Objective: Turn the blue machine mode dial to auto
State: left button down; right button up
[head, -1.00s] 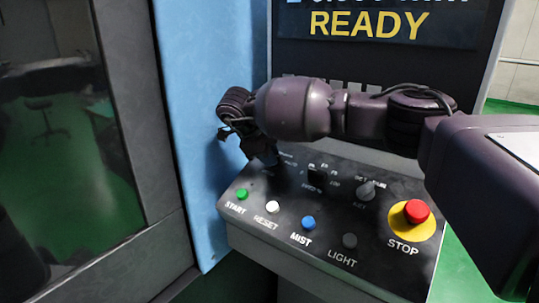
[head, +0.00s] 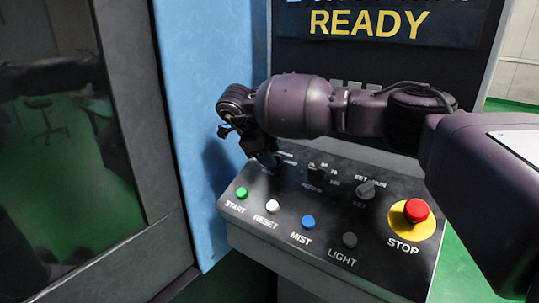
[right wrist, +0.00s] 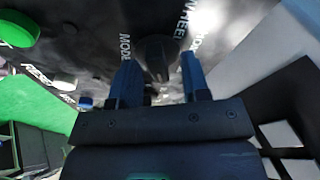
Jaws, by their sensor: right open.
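The control panel (head: 240,215) of the blue machine slopes towards me in the head view. My right gripper (head: 268,160) points down at the panel's back left corner and hides the mode dial there. In the right wrist view, a dark dial (right wrist: 157,56) beside the word MODE stands between the two fingers of my open right gripper (right wrist: 161,76). I cannot tell whether either finger touches it. The dial's setting cannot be read. My left gripper is not in view.
Green start (head: 242,193), white reset (head: 272,207), blue mist (head: 308,222) and grey light (head: 349,240) buttons line the panel's front. Two other dark knobs (head: 317,174) (head: 367,190) stand behind them. A red stop button (head: 416,210) is at the right. A screen (head: 380,25) reads READY.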

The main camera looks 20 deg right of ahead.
notch_tip(320, 180, up, 20)
jog(key=shift+f, duration=0.2)
jog(key=shift+f, duration=0.1)
dwell(0.5)
